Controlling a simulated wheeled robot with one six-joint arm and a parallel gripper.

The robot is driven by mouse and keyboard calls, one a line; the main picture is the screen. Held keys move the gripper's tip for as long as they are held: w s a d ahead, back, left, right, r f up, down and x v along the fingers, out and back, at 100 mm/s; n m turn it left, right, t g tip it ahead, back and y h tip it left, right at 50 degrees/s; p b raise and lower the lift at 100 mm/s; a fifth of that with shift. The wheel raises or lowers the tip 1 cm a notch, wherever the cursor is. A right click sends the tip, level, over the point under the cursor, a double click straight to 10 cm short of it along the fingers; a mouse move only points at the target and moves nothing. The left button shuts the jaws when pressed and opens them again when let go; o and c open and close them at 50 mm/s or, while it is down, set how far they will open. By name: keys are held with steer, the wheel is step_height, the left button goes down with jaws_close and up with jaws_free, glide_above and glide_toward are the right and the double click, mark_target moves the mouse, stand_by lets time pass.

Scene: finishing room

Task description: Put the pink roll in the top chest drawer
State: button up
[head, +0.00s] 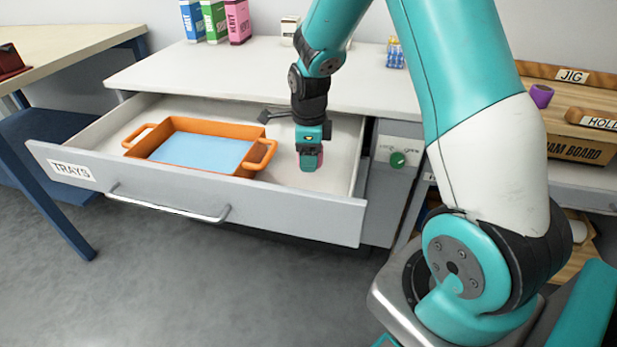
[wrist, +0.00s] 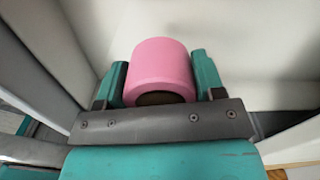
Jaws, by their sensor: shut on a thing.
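The pink roll (wrist: 160,65) is between the two teal fingers of my gripper (wrist: 160,85) in the wrist view. My gripper is shut on it. In the head view my gripper (head: 311,160) points down inside the open drawer, to the right of the orange tray. Only a small pink part of the roll (head: 319,160) shows there, by the fingertips. The drawer (head: 290,215) is labelled TRAYS and is pulled well out. I cannot tell whether the roll touches the drawer floor.
An orange tray (head: 190,125) with a blue bottom fills the drawer's left and middle part. The white worktop (head: 190,75) lies behind, with several boxes at the back. A purple roll (head: 541,95) and a board box (head: 580,150) are at the right. A green knob (head: 397,160) is beside the drawer.

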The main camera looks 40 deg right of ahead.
mark_target(309, 183)
steer(key=shift+f+b, duration=0.5)
steer(key=shift+f, duration=2.55)
steer(key=shift+f, duration=0.15)
steer(key=o, duration=1)
steer(key=shift+c, duration=0.2)
